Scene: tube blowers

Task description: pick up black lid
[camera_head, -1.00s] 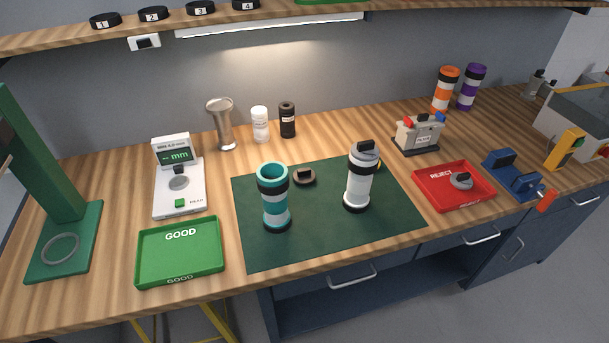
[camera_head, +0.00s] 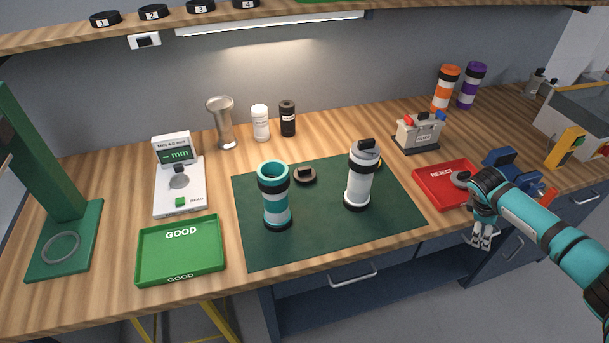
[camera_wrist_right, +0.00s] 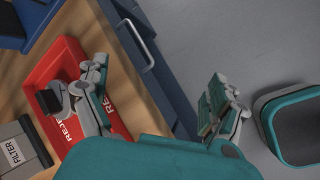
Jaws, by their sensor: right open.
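A dark round lid with a black knob (camera_head: 305,175) lies on the dark green mat (camera_head: 320,235), behind and between the teal tube (camera_head: 276,198) and the white tube (camera_head: 359,180). The white tube has a lid with a black knob (camera_head: 366,147) on top. Another knobbed lid (camera_head: 461,180) lies in the red REJECT tray (camera_head: 435,190); it also shows in the wrist view (camera_wrist_right: 50,100), beside one finger. My right gripper (camera_head: 482,240) points down in front of the table edge, right of the mat. It is open and empty in the wrist view (camera_wrist_right: 155,85). My left gripper is out of view.
A green GOOD tray (camera_head: 150,270) and a white gauge (camera_head: 165,205) stand left of the mat. A FILTER box (camera_head: 420,135) stands behind the red tray. My right arm partly covers a blue clamp (camera_head: 500,160). The mat's front is clear.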

